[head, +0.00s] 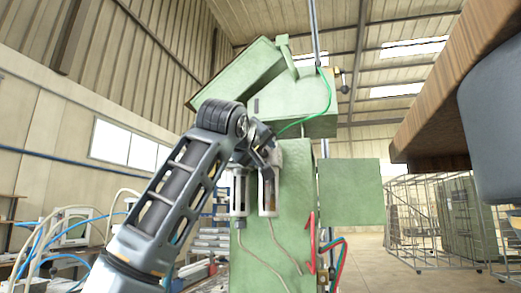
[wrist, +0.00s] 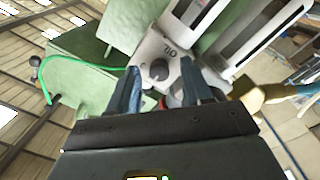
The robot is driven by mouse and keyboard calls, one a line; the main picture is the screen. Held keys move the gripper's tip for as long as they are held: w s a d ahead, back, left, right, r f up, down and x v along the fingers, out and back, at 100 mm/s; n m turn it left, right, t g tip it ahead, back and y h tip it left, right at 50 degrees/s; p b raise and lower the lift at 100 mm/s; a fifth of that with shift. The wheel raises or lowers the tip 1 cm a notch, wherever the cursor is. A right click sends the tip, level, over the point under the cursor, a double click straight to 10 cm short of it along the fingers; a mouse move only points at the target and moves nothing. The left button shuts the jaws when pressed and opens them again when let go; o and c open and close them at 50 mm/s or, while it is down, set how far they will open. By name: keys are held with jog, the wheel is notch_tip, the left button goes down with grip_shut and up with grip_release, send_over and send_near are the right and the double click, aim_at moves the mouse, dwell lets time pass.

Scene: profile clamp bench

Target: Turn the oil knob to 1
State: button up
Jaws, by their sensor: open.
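The oil knob (wrist: 159,70) is a small dark round knob on a light grey plate marked OIL in the wrist view. My gripper (wrist: 160,84) is open, with one finger to each side of the knob in the picture. I cannot tell whether either finger touches it. The knob's pointer and any numbers are too small to read. In the head view my gripper (head: 262,153) is at the top of two white-framed units (head: 238,192) on the green machine (head: 285,240); there my arm hides the knob.
Red and green hoses (head: 336,255) hang low on the machine. A green side panel (head: 350,190) sticks out to the right. A wooden tabletop (head: 440,100) overhangs at upper right. Wire cages (head: 430,225) stand behind on the right.

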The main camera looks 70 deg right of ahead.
jog(key=shift+c, duration=0.4)
grip_shut()
jog(key=shift+f+n+b, duration=0.1)
jog(key=shift+n+b, duration=0.4)
jog(key=shift+b, duration=0.3)
jog(key=n+b, duration=0.3)
jog(key=shift+f+n, duration=0.15)
jog(key=shift+n, duration=0.25)
jog(key=n+b, duration=0.4)
jog(key=n, duration=0.1)
jog(key=shift+r+n, duration=0.2)
jog(key=shift+n, duration=0.1)
